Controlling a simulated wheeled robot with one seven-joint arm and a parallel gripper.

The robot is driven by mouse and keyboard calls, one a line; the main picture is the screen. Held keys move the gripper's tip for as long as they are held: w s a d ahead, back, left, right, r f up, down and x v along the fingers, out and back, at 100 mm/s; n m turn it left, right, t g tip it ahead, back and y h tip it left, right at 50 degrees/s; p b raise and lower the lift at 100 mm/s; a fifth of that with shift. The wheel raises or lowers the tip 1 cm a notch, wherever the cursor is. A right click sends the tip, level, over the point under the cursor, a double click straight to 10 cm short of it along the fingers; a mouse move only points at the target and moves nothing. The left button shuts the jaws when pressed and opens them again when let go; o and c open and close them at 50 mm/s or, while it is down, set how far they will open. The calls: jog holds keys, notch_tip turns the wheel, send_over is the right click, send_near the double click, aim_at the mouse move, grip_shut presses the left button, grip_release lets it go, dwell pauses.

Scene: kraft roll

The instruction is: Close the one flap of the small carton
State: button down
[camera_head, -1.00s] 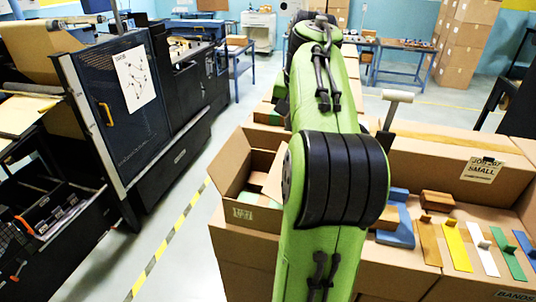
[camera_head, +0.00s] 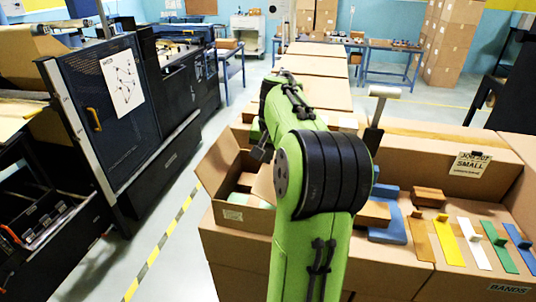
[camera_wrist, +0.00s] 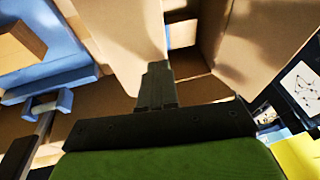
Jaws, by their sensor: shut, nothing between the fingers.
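The small carton (camera_head: 246,217) stands open at the left end of the cardboard-box workbench, with several blocks inside. Its one flap (camera_head: 215,163) stands up and leans outward on the left side. My gripper (camera_head: 261,153) is just above the carton's far right part, partly hidden by my green arm. In the wrist view my gripper (camera_wrist: 156,70) is shut and empty, pointing at the carton's cardboard (camera_wrist: 265,45), which fills the upper right. I cannot tell whether the fingertips touch the cardboard. My arm hides the carton's right side.
To the right lie a blue holder (camera_head: 390,228), brown blocks (camera_head: 429,196) and several coloured bands (camera_head: 473,243). A post with a grey head (camera_head: 379,110) stands beside my arm. A dark machine (camera_head: 105,110) is at left, across an open floor strip.

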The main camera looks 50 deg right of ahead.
jog(key=shift+w+a+f+b, duration=0.3)
jog(key=shift+w+f+b, duration=0.35)
jog(key=shift+f, duration=0.2)
jog(key=shift+w+a+f+b, duration=0.15)
jog(key=shift+w+f+b, duration=0.2)
jog(key=shift+f, duration=0.25)
jog(key=shift+w+a+f+b, duration=0.15)
jog(key=shift+w+f+b, duration=0.2)
jog(key=shift+f, duration=0.25)
jog(key=a+r+p, duration=0.2)
jog(key=r+p, duration=0.1)
jog(key=r, duration=0.4)
jog(key=w+a+r+p, duration=0.1)
jog(key=r+p, duration=0.2)
jog(key=r, duration=0.4)
jog(key=shift+w+a+r, duration=0.25)
jog(key=shift+a+r, duration=0.05)
jog(key=shift+a, duration=0.1)
